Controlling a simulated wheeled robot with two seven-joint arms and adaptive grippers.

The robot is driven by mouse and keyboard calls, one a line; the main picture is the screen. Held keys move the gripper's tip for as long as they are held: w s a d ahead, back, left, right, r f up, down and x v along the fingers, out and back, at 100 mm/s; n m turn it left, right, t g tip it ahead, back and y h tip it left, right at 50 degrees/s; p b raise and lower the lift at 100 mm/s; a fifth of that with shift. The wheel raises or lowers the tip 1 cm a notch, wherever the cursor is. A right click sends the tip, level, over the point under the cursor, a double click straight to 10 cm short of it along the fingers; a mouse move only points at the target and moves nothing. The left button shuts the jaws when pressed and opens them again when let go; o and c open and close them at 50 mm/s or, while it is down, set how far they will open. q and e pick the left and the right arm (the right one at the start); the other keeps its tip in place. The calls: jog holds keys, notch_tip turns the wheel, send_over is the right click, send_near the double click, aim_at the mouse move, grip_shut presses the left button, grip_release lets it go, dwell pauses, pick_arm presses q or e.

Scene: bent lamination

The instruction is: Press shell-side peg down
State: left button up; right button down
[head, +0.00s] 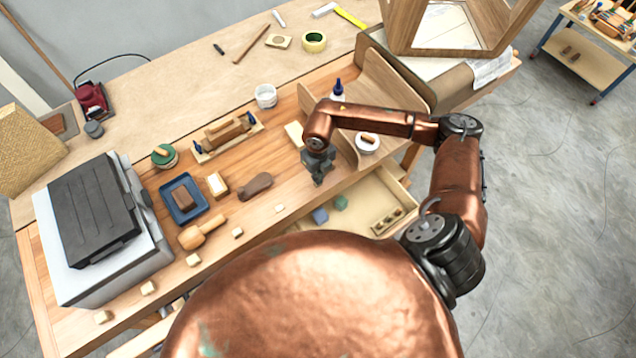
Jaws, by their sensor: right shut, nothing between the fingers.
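My right gripper (318,180) points down over the front right part of the wooden bench (262,160). It is shut with nothing in it, left of a white bowl (367,144) with a small wooden piece on it. A bent wooden shell (385,85) stands behind my right forearm and is partly hidden by it. I cannot tell which piece is the shell-side peg; it may be hidden by the arm. A wooden jig with blue-ended clamps (227,136) lies at the bench's middle. My left gripper is not in view.
An open drawer (375,195) juts out below the bench front. Small wooden blocks (237,233) line the front edge. A mallet (200,234), a blue tray (183,212) and a grey-black machine (97,215) stand left. A blue-capped bottle (337,90) stands behind the arm.

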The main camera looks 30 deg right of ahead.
jog(key=shift+s+f+b, duration=0.1)
jog(key=shift+f+b, duration=0.55)
jog(key=shift+f, duration=0.4)
jog(key=shift+r, duration=0.2)
jog(key=shift+r+p, duration=2.35)
jog(key=shift+r, duration=1.6)
jog(key=shift+d, duration=0.1)
